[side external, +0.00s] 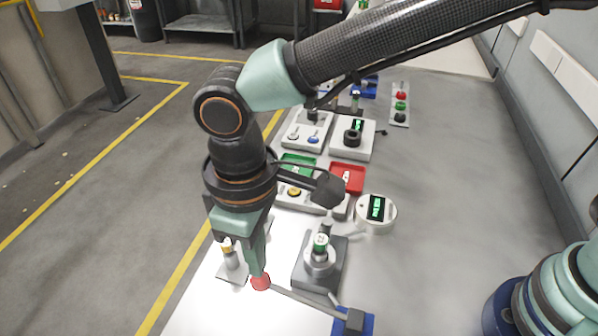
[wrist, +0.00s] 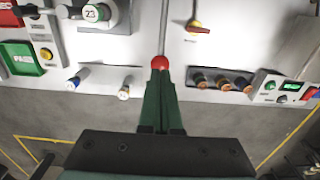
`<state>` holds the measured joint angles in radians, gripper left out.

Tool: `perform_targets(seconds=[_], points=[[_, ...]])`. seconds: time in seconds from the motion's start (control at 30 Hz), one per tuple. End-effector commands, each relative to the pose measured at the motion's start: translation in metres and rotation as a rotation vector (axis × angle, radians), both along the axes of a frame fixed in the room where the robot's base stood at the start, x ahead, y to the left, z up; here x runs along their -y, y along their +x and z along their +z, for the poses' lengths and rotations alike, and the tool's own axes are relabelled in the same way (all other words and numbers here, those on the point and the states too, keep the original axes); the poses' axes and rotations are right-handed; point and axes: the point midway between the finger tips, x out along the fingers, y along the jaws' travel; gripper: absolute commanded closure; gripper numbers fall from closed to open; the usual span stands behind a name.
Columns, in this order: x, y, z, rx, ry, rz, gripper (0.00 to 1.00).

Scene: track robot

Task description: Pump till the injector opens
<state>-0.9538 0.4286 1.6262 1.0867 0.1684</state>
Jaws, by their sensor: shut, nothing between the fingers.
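A pump lever with a red ball knob (side external: 261,283) runs as a thin grey rod to a dark pivot block on a blue base (side external: 367,324). In the wrist view the red knob (wrist: 160,62) sits right at the fingertips, with the rod (wrist: 164,25) leading away. My gripper (side external: 259,274) points down, shut, its tips at the knob; the fingers (wrist: 160,78) hold nothing. I cannot tell if they press on it. A grey stand (side external: 302,282) holds an upright cylinder with a green-and-white label (side external: 321,242), probably the injector. The label reads 23 in the wrist view (wrist: 92,13).
A round white gauge (side external: 376,212) with a green display stands behind the stand. Green (side external: 298,165) and red (side external: 347,178) trays lie farther back. A small post on a plate (side external: 232,265) is left of my gripper. Bare white bench (side external: 205,310) lies at front left.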

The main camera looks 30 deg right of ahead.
Motion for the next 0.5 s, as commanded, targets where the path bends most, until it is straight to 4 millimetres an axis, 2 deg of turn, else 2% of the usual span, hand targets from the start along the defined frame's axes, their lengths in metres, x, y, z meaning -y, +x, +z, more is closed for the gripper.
perform_targets(seconds=[0.5], points=[[0.000,0.000,-0.010,-0.001,-0.001,0.000,1.00]])
